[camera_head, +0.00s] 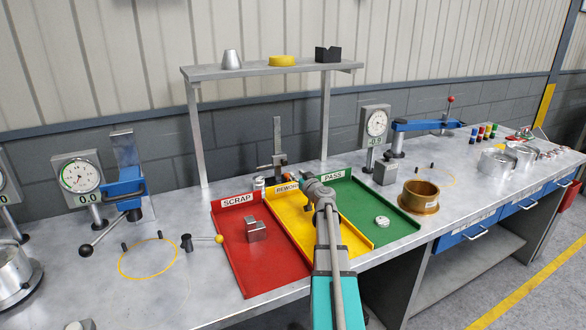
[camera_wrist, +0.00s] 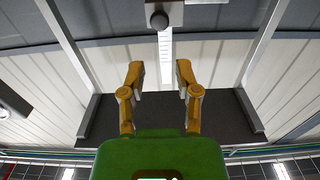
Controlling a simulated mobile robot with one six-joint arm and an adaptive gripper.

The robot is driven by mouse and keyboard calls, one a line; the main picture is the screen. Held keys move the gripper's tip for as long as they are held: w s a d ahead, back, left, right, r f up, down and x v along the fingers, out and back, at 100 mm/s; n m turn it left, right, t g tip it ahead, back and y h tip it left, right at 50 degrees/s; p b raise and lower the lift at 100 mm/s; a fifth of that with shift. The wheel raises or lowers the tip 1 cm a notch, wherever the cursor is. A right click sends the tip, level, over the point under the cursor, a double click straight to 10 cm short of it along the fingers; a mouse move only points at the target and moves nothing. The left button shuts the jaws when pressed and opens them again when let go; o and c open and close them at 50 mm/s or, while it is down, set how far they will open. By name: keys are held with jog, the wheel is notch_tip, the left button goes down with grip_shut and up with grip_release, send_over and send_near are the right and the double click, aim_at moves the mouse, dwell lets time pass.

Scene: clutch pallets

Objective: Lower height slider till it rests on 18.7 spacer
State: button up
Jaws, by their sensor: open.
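A height gauge stands behind the yellow REWORK tray, with an upright grey beam (camera_head: 277,135) and a dark slider (camera_head: 279,160) low on it. A small silver cylinder (camera_head: 259,183) stands left of the gauge; I cannot tell whether it is the 18.7 spacer. My gripper (camera_head: 306,178) is over the back of the yellow tray, close to the gauge, and partly hides its foot. In the wrist view my gripper (camera_wrist: 160,76) is open and empty. Beyond its fingertips are the gauge's pale beam (camera_wrist: 165,48) and a dark round knob (camera_wrist: 158,20).
The red SCRAP tray (camera_head: 249,270) holds a metal block (camera_head: 256,231). The green PASS tray (camera_head: 360,195) holds a silver disc (camera_head: 382,222). The yellow tray (camera_head: 355,240) lies between them. A shelf (camera_head: 300,69) spans above. A brass ring (camera_head: 421,193) stands right.

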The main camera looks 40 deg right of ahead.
jog(key=shift+r+p, duration=0.45)
jog(key=shift+r, duration=0.15)
jog(key=shift+c, duration=1)
jog(key=shift+m+g, duration=0.3)
jog(key=shift+m, duration=0.2)
jog(key=r+p, duration=0.1)
jog(key=p, duration=0.1)
jog(key=r+p, duration=0.2)
jog(key=s+d+r+p, duration=0.1)
jog(key=r+p, duration=0.1)
grip_shut()
jog(key=shift+s+r+y+p, duration=0.15)
jog(key=shift+r+y+p, duration=0.25)
jog(key=shift+r+p, duration=0.05)
